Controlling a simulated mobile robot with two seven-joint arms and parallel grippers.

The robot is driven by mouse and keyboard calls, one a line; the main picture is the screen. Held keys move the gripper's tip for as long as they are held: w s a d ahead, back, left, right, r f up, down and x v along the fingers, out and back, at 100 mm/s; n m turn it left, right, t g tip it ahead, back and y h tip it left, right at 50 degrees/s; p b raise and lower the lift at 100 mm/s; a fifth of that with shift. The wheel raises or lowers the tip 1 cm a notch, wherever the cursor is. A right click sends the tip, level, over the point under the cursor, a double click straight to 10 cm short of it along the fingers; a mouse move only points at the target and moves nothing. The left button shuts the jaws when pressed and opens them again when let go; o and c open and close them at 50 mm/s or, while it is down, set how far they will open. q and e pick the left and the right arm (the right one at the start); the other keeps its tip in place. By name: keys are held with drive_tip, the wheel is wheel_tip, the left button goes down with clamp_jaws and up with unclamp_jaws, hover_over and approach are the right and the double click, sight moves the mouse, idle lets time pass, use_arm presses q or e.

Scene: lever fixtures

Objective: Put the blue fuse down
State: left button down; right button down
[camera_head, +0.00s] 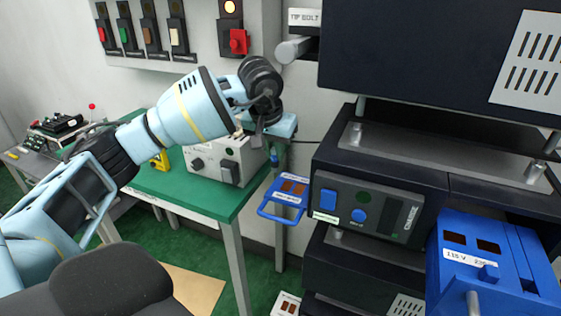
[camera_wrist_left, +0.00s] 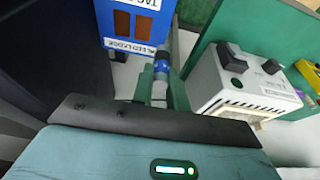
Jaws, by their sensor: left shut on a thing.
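My left gripper (camera_head: 272,148) is above the right end of the green table, beside the dark equipment rack. It is shut on a small, slim blue and grey piece, which looks like the blue fuse (camera_wrist_left: 160,60). In the left wrist view the fuse shows just beyond the gripper's dark front edge, between a blue panel (camera_wrist_left: 136,24) and a white box. My right gripper is not in view.
The blue panel with two brown windows and a looped handle (camera_head: 280,212) is by the rack front (camera_head: 368,212). The white box (camera_head: 226,160) stands on the green table (camera_head: 190,190). A larger blue box (camera_head: 490,265) juts out at right. Switches line the wall panel.

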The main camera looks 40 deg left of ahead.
use_arm(q)
drive_tip(key=shift+d, duration=0.3)
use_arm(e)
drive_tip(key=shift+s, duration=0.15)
use_arm(q)
drive_tip(key=shift+w+d, duration=0.1)
drive_tip(key=shift+d, duration=0.1)
drive_tip(key=f, duration=0.1)
drive_tip(key=d+f, duration=0.1)
drive_tip(key=f, duration=0.1)
drive_tip(key=shift+w+f+p, duration=0.1)
drive_tip(key=shift+f+p, duration=0.05)
drive_tip(key=shift+p, duration=0.2)
drive_tip(key=shift+f, duration=0.15)
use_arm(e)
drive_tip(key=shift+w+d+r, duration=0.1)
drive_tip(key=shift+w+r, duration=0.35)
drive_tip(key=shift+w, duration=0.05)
use_arm(q)
drive_tip(key=shift+f, duration=0.2)
drive_tip(key=c, duration=1.4)
unclamp_jaws()
drive_tip(key=shift+r, duration=0.1)
